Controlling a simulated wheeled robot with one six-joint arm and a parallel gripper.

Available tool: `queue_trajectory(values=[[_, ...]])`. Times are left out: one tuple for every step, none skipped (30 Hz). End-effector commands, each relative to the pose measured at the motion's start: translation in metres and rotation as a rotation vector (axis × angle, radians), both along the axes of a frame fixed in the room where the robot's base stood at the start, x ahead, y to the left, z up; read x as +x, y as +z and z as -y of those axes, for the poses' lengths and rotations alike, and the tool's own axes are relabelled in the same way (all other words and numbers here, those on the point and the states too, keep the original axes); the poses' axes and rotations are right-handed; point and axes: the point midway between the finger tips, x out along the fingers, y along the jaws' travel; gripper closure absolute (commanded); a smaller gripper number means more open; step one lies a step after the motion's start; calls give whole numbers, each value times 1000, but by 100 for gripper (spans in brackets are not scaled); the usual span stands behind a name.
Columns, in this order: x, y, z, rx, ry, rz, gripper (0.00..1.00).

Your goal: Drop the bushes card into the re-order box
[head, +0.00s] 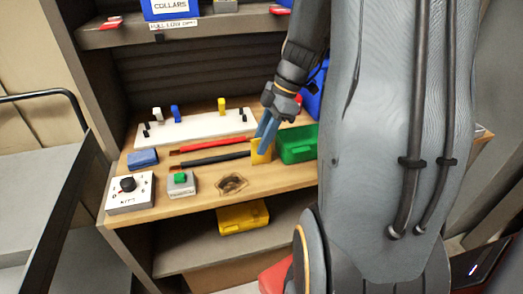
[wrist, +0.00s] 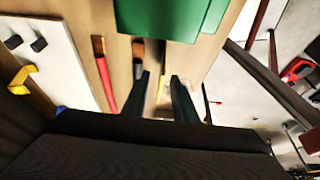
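A small upright yellow piece (head: 261,152), possibly the bushes card, stands near the bench's front edge beside the green box; no writing on it is readable. My gripper (head: 267,135) points down with its blue fingertips at the top of this piece. In the wrist view my gripper (wrist: 161,95) has its two dark fingers apart, with a thin pale yellowish strip between them. I cannot tell whether they touch it. No box is readable as the re-order box. Boxes in view are the green box (head: 297,144), a yellow box (head: 243,218) on the lower shelf and a blue box labelled COLLARS (head: 170,8) above.
A red-handled tool (head: 210,145) and a black one (head: 215,159) lie left of my gripper. A white board (head: 190,130) with pegs is behind them. A dial box (head: 130,192) and a green-button box (head: 182,184) stand at the left front. My arm hides the bench's right side.

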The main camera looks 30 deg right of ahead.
Motion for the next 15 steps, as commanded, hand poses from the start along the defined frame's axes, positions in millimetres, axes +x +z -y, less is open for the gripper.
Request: queue_trajectory(values=[[-1,-5,-3,2,2,-4,74],[-1,-8,-5,2,2,-4,74],[0,-13,-7,2,1,-5,74],[0,-17,-8,2,2,-4,74],[0,-20,-9,2,2,-3,74],[1,-26,-11,2,1,-4,74],[2,-29,-12,2,2,-3,74],[2,-32,-13,1,0,-3,74],[3,-35,-15,2,0,-3,74],[3,-37,-16,2,1,-2,74],[3,-39,-16,1,1,-2,74],[3,-40,-16,-1,0,-1,74],[3,-40,-16,-1,1,-1,74],[4,-41,-16,-1,0,-1,74],[4,-41,-16,-1,0,0,74]])
